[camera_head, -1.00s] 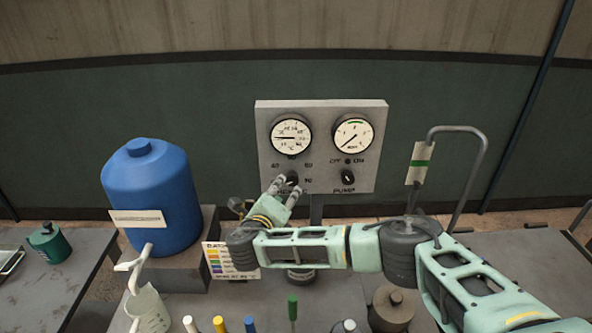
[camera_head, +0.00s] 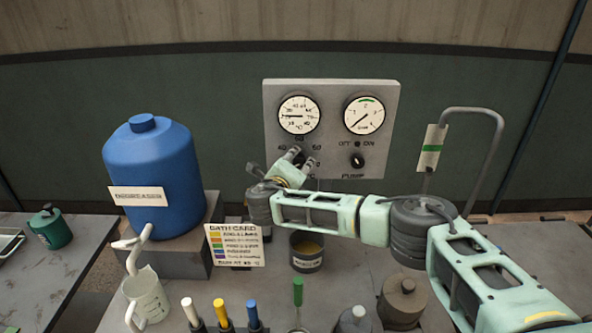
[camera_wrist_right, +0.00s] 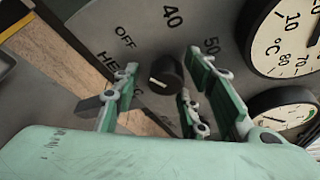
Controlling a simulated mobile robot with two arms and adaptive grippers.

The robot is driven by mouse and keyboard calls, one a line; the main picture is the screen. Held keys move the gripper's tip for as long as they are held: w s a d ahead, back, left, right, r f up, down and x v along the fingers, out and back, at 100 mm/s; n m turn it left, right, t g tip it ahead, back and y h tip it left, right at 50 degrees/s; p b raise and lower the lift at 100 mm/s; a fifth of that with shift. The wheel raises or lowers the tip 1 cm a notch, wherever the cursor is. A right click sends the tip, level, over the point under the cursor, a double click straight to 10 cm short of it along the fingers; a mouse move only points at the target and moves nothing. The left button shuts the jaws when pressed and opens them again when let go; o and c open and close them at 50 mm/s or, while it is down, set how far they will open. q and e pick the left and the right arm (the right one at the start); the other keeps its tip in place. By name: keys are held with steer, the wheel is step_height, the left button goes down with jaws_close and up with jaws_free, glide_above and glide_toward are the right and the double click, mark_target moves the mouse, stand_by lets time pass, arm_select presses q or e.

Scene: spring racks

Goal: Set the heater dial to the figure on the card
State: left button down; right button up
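The heater dial (camera_wrist_right: 166,75) is a dark round knob with a white mark on its face, with OFF, 40 and 50 printed around it. I cannot tell exactly which figure the mark points at. My right gripper (camera_head: 300,158) is at the dial and partly hides it in the head view. In the right wrist view my right gripper (camera_wrist_right: 163,70) is open, its fingers on either side of the dial with gaps showing. The bath card (camera_head: 234,257) stands on the bench with coloured rows; its bottom line is too small to read surely. My left gripper is out of view.
The grey panel (camera_head: 334,92) also carries a temperature gauge (camera_head: 299,115), a second gauge (camera_head: 364,115) and the pump knob (camera_head: 358,161). A blue drum (camera_head: 152,185) stands left. A pot (camera_head: 307,252) sits below my arm; several coloured-handled tools stand in front.

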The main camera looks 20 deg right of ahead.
steer(key=shift+c, duration=0.5)
steer(key=c, duration=0.6)
steer(key=shift+c, duration=1.4)
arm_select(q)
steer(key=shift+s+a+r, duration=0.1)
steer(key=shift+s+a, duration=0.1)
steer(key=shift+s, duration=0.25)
arm_select(e)
steer(key=shift+s+f, duration=0.1)
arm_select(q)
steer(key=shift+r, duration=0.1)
